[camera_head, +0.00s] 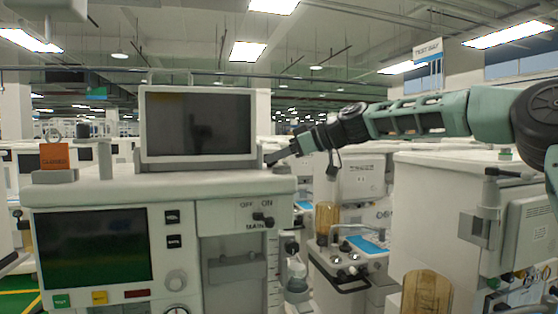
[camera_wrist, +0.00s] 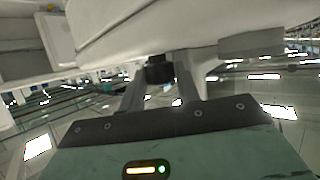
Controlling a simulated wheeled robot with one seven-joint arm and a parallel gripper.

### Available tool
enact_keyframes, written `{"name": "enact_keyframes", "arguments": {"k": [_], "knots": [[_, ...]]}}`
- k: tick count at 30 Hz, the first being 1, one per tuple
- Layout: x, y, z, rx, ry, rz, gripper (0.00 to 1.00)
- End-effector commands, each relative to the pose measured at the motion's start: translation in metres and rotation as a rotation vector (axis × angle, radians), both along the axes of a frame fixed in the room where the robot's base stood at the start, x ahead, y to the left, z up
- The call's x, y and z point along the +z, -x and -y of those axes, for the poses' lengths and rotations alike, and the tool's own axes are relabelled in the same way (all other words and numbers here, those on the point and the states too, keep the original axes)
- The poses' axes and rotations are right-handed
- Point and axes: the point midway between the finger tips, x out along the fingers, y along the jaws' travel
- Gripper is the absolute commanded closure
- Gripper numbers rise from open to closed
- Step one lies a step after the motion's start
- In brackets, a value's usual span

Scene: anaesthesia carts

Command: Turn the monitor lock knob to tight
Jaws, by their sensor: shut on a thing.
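The monitor (camera_head: 200,124) is a dark screen in a pale frame, standing on top of the cart (camera_head: 150,187). My gripper (camera_head: 272,157) reaches in from the right to the monitor's lower right side, just above the cart top. In the wrist view, the lock knob (camera_wrist: 159,70) is a small black knob under a pale housing. My two grey fingers (camera_wrist: 160,82) stand on either side of it and are shut on it. The knob is hidden in the head view. Its turn angle and any tight mark cannot be read.
An orange block (camera_head: 54,156) stands at the cart's left end. The front panel has a dark screen (camera_head: 92,248) and an ON/OFF switch (camera_head: 263,218). Another pale cart (camera_head: 430,200) stands close on the right, below my arm. More carts fill the background.

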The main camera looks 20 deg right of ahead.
Motion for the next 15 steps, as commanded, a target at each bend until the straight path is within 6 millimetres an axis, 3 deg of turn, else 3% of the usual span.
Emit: {"name": "enact_keyframes", "arguments": {"k": [7, 8, 9, 15], "knots": [[0.0020, -0.0005, 0.0004, -0.002, -0.001, 0.003, 0.91], [0.0020, -0.0005, 0.0004, -0.002, -0.001, 0.003, 0.59], [0.0019, -0.0005, 0.0004, -0.001, -0.001, 0.003, 0.48], [0.0010, 0.0002, -0.0006, 0.001, 0.000, 0.001, 0.46]]}}
